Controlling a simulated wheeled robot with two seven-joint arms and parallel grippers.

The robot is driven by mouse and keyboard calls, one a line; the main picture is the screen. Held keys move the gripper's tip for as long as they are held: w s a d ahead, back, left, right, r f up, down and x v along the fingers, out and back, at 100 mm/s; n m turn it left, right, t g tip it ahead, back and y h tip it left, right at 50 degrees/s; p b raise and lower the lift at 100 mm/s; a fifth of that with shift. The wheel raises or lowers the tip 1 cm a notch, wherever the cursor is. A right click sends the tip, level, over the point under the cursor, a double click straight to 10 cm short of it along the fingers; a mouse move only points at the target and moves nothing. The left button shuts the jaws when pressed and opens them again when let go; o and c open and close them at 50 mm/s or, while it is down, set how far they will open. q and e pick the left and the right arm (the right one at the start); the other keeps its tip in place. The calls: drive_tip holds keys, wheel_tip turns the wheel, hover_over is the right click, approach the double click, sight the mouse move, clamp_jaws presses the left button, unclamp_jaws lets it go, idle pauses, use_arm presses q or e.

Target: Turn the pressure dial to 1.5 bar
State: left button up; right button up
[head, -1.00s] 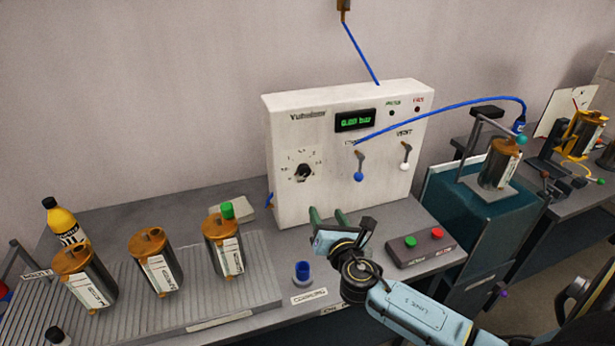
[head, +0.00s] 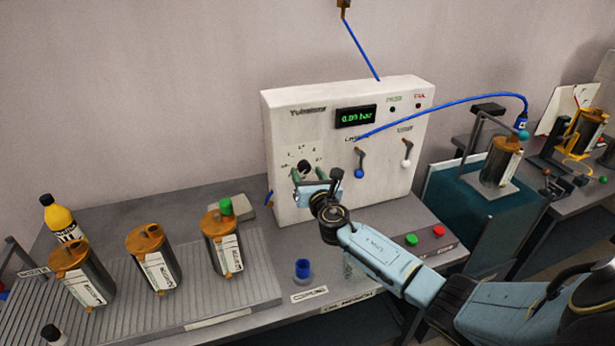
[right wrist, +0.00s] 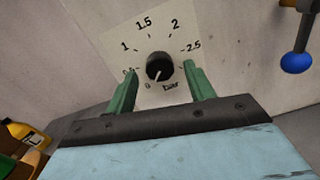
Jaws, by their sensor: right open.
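The pressure dial (head: 304,167) is a black round knob on a scale plate, low on the left of the white panel's front. In the right wrist view the knob (right wrist: 159,67) shows a white pointer line towards the 0 mark; the 1.5 mark (right wrist: 144,24) is above it. The green display (head: 356,117) reads about 0.00 bar. My left gripper is not in view.
Two levers, one with a blue ball (head: 359,173) and one with a white ball (head: 406,163), stick out right of the dial. A blue hose (head: 450,103) arches right.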

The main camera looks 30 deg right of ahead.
drive_tip(key=shift+w+d, duration=0.1)
drive_tip(key=shift+w, duration=0.25)
drive_tip(key=shift+c, duration=0.3)
drive_tip(key=c, duration=0.9)
